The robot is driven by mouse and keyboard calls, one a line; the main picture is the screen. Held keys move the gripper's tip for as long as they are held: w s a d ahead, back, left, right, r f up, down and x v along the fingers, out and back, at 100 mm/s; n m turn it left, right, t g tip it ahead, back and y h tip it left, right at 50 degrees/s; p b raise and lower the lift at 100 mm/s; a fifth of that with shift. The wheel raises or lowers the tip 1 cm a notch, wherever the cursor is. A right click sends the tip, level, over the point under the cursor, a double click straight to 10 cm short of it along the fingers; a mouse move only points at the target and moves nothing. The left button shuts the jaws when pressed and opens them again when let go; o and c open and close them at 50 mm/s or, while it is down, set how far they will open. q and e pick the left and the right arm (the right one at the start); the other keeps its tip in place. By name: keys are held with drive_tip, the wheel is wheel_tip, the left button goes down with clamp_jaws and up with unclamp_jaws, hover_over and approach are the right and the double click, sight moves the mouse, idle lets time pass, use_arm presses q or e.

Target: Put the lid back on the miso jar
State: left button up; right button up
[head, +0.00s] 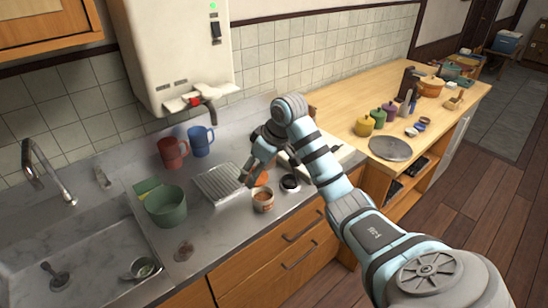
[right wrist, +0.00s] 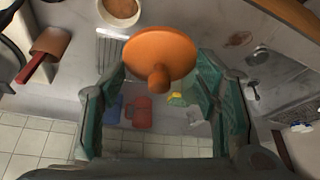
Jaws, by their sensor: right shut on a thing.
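The miso jar (head: 263,203) stands open on the grey counter, with brown paste in its round mouth. Its mouth also shows at the top of the right wrist view (right wrist: 120,9). My right gripper (head: 250,178) is above the counter, just behind and left of the jar. It is shut on the orange lid (head: 262,178), held clear of the jar. In the right wrist view the lid (right wrist: 160,52) is a round disc with a knob between the fingers. The arm hides part of the counter behind. My left gripper is not in view.
A ribbed drying rack (head: 215,185), a green pot (head: 166,207), a red mug (head: 172,153) and a blue mug (head: 200,141) stand left of the gripper. A small black dish (head: 290,184) is right of the jar. The sink (head: 85,262) is at left.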

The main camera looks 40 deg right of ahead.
use_arm(q)
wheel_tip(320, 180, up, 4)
drive_tip(key=p, duration=0.3)
use_arm(e)
drive_tip(key=w+d+f+b, duration=0.1)
drive_tip(key=d+f+b, duration=0.1)
drive_tip(key=f, duration=0.2)
drive_tip(key=w+d+f+b, duration=0.2)
drive_tip(key=f, duration=0.2)
drive_tip(key=w+d+f+b, duration=0.2)
drive_tip(key=f, duration=0.3)
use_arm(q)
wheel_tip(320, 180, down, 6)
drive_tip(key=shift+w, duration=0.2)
use_arm(e)
drive_tip(key=shift+s+a, duration=0.1)
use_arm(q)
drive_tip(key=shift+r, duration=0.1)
use_arm(e)
drive_tip(key=shift+r, duration=0.15)
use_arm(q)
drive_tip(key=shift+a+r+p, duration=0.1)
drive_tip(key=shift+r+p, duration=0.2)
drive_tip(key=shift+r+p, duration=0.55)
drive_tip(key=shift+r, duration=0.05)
use_arm(e)
drive_tip(key=shift+s+f, duration=0.1)
drive_tip(key=shift+f, duration=0.1)
